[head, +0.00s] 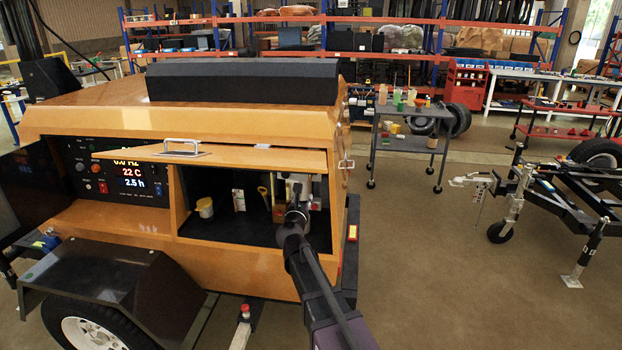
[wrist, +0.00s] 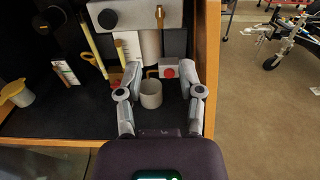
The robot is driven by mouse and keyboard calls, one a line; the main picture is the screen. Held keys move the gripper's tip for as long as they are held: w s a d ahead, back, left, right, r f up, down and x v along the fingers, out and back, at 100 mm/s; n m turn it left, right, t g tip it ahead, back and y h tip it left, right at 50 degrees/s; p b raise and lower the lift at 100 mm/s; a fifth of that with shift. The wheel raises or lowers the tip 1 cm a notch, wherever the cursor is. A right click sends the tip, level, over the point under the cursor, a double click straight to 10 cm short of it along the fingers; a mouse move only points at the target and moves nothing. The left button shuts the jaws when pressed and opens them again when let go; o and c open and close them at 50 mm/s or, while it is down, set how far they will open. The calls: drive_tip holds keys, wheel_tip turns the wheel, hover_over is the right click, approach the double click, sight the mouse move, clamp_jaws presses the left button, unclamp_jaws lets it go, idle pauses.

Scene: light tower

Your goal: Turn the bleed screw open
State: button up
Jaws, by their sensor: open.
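My gripper (wrist: 161,68) is open inside the right compartment of the orange light tower unit (head: 200,125), its two fingers spread in the wrist view. In the head view my arm reaches in from the lower right. A grey block (wrist: 115,15) with a pale cylinder (wrist: 150,47) under it is beyond the fingertips. A small brass fitting (wrist: 159,14) stands on the block's front. A red knob (wrist: 169,71) with a brass piece beside it shows between the fingertips. I cannot tell for certain which part is the bleed screw. My fingers show no grip on anything.
A grey cup (wrist: 151,94) stands on the compartment floor between my fingers. A yellow-lidded jar (head: 205,208) and a small upright card (head: 239,200) are to the left. The orange side wall (wrist: 210,65) is close on the right.

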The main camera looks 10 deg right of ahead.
sight(310, 177)
drive_tip(key=shift+w, duration=0.1)
drive_tip(key=x, duration=1.3)
drive_tip(key=shift+w+d+f, duration=0.1)
drive_tip(key=shift+w+d, duration=0.05)
drive_tip(key=shift+w, duration=0.1)
